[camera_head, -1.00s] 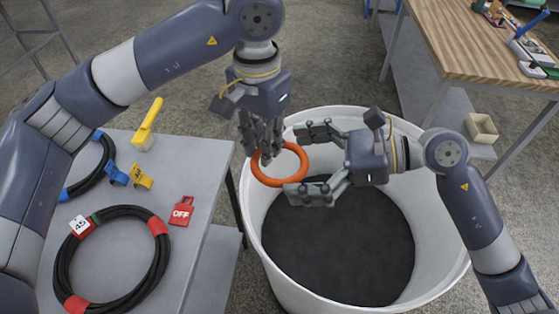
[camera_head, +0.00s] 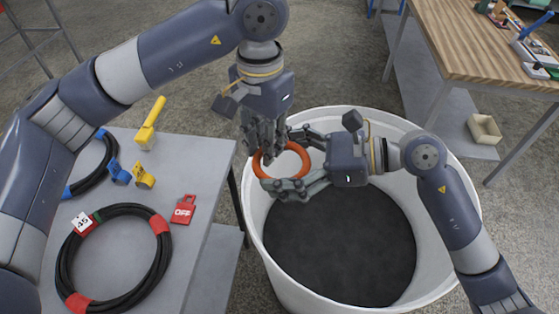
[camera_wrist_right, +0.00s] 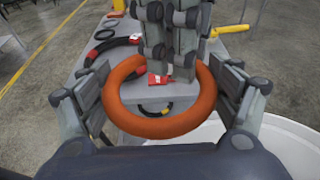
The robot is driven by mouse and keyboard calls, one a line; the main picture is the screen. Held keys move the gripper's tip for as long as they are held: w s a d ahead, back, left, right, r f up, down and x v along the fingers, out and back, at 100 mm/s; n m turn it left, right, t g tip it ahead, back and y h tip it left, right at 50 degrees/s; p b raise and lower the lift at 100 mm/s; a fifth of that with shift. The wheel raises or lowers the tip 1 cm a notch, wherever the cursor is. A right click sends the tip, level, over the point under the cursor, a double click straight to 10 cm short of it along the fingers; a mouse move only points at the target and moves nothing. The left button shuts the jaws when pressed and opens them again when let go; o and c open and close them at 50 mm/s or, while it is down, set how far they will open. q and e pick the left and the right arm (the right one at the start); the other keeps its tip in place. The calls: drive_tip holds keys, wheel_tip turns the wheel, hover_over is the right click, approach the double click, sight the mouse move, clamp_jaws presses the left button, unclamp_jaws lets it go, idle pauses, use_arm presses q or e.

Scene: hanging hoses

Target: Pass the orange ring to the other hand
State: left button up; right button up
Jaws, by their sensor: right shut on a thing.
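The orange ring (camera_head: 304,157) is in the air over the left part of the white tub's rim. My left gripper (camera_head: 265,152) reaches down from above, its fingers closed on the ring's far side in the right wrist view, where the ring (camera_wrist_right: 160,128) shows large. The left fingertips (camera_wrist_right: 168,74) hide part of that side. My right gripper (camera_head: 287,163) comes from the right, with one finger on each side of the ring, shut on its outside. In the wrist view the right fingers (camera_wrist_right: 162,103) touch or nearly touch the ring's left and right edges.
The white tub (camera_head: 462,200) with a dark bottom stands below. A grey table (camera_head: 195,160) at left holds black hoses (camera_head: 165,255), a red OFF tag (camera_head: 184,209) and a yellow-handled item (camera_head: 151,118). A wooden bench (camera_head: 470,50) stands at upper right.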

use_arm(q)
drive_tip(key=o, duration=0.5)
drive_tip(key=shift+d, duration=0.1)
drive_tip(key=shift+c, duration=0.2)
